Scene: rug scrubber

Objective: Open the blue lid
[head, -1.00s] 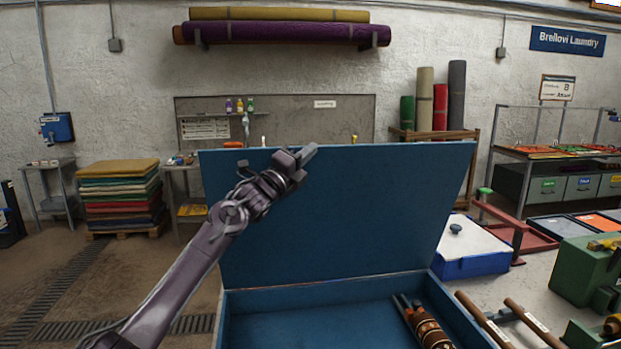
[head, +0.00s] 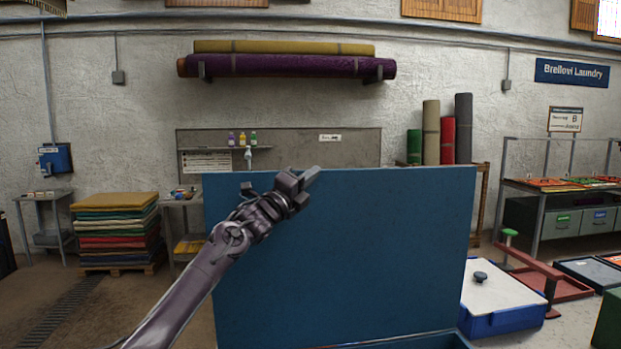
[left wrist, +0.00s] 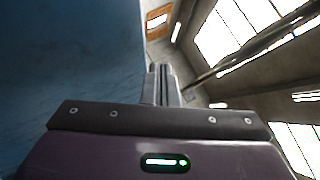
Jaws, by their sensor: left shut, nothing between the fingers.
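The blue lid (head: 370,250) stands raised, close to upright, behind its blue box (head: 440,341). Only a strip of the box shows at the bottom of the head view. My left gripper (head: 312,175) is shut and empty, in front of the lid near its top edge. In the left wrist view the closed fingers (left wrist: 163,84) point up beside the blue lid (left wrist: 70,60), which fills the left side. I cannot tell whether the fingers touch the lid. My right gripper is not in view.
A white-topped blue box (head: 503,293) with a dark knob stands right of the lid. A stack of folded rugs (head: 117,232) stands on a pallet at the left. Rolled rugs (head: 447,130) stand behind at the right. Floor at the left is open.

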